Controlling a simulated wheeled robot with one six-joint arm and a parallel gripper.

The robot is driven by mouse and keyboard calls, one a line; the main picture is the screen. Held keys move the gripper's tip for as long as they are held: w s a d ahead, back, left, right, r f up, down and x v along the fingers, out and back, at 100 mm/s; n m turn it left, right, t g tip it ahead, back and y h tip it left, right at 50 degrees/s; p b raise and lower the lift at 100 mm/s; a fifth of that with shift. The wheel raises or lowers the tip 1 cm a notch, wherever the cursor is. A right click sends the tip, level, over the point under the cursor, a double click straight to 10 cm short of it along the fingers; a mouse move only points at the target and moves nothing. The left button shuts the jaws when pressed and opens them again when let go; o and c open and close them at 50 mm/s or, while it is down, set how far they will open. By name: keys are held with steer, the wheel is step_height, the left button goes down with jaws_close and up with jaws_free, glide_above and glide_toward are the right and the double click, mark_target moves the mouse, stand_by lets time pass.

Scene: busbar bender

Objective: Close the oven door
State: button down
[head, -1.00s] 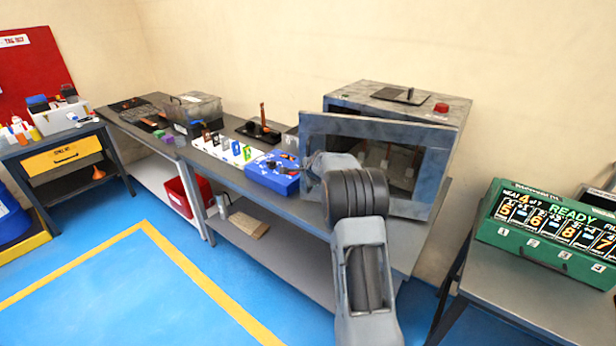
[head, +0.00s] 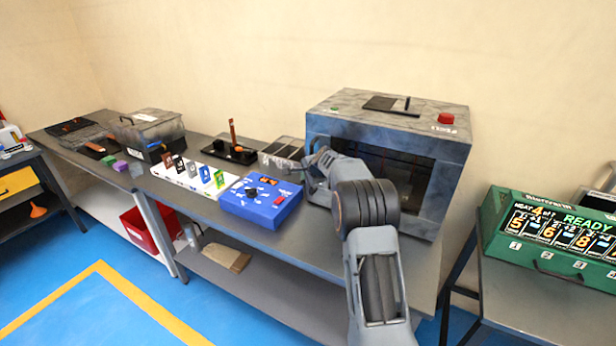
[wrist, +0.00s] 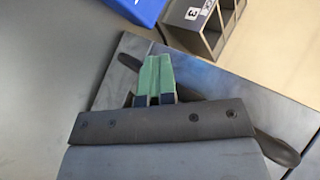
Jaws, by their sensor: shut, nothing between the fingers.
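The grey oven (head: 345,104) stands on the right end of the workbench, against the wall. Its door (head: 322,126), with a dark window (head: 408,172), sits flush or nearly flush with the oven front in the head view; a small gap cannot be ruled out. My gripper (wrist: 157,75) shows in the wrist view with its green-padded fingers together and nothing between them. It is at the door's left side, over a grey panel. A dark bar, probably the door handle (wrist: 280,150), runs slantwise behind the fingers. Whether they touch it cannot be told. My arm hides part of the door.
A blue control box (head: 262,203) and a white rack of cards (head: 195,176) stand left of the oven. An open compartment tray (head: 283,150) is close beside it. A green display box (head: 550,235) is on the right table. Blue floor lies in front.

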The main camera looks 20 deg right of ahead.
steer(key=shift+d+r, duration=0.2)
steer(key=shift+d, duration=0.4)
steer(key=shift+a, duration=0.1)
steer(key=s+a+r+b, duration=0.2)
steer(key=s+a+r, duration=0.4)
steer(key=s+a, duration=0.25)
steer(key=s+f+n+g, duration=0.4)
steer(key=s+f+n, duration=0.25)
steer(key=s, duration=0.25)
steer(key=s+a+r+n, duration=0.1)
steer(key=s+n, duration=0.4)
steer(key=s, duration=0.8)
steer(key=s+a+r+n+g+h, duration=0.1)
steer(key=s+a+n, duration=0.2)
steer(key=s, duration=1)
steer(key=shift+r+n, duration=0.4)
steer(key=shift+n, duration=0.55)
